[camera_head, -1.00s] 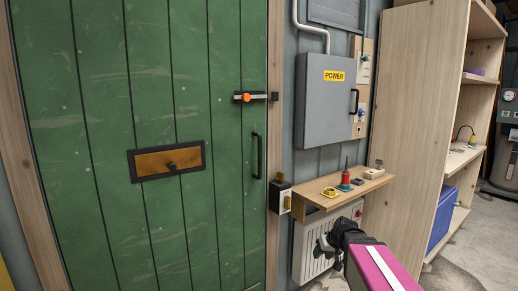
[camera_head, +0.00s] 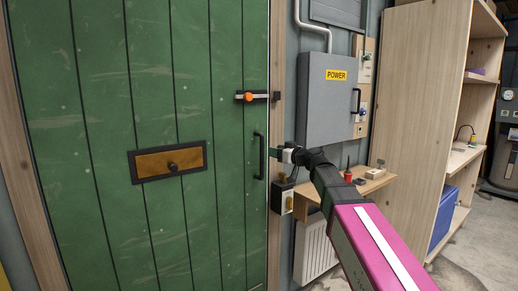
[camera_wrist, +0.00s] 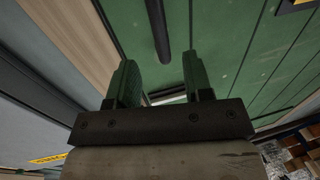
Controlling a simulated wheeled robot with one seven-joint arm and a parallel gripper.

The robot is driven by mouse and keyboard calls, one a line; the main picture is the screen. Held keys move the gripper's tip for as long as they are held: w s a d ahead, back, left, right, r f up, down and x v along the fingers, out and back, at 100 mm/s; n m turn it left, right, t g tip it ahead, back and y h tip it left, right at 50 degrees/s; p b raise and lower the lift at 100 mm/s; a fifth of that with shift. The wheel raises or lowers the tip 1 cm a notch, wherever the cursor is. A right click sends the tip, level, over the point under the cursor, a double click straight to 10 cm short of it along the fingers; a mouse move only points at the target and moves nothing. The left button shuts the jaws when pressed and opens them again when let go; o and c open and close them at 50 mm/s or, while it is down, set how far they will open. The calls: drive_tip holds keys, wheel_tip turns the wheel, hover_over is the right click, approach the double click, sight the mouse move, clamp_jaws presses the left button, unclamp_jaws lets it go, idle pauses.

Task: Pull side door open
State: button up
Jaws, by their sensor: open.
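The green plank side door (camera_head: 100,90) fills the left of the head view and looks closed in its wooden frame. Its black vertical handle (camera_head: 259,156) is near the right edge. Above it is a latch with an orange knob (camera_head: 249,97). My gripper (camera_head: 276,153) is just right of the handle, at about its height, open and empty. In the wrist view, the handle (camera_wrist: 158,28) is ahead, lined up with the space between the two green fingers of my gripper (camera_wrist: 160,82). I cannot tell how deep the gap is; no contact shows.
A grey power box (camera_head: 326,98) hangs right of the door. Below it a small wooden shelf (camera_head: 372,187) holds small items, partly hidden by my arm. A tall wooden shelving unit (camera_head: 420,110) stands further right. A brown panel with a black knob (camera_head: 173,166) is on the door.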

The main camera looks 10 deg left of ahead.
sight(263, 148)
drive_tip(key=x, duration=1)
drive_tip(key=shift+a+f, duration=0.1)
drive_tip(key=shift+a, duration=0.05)
clamp_jaws()
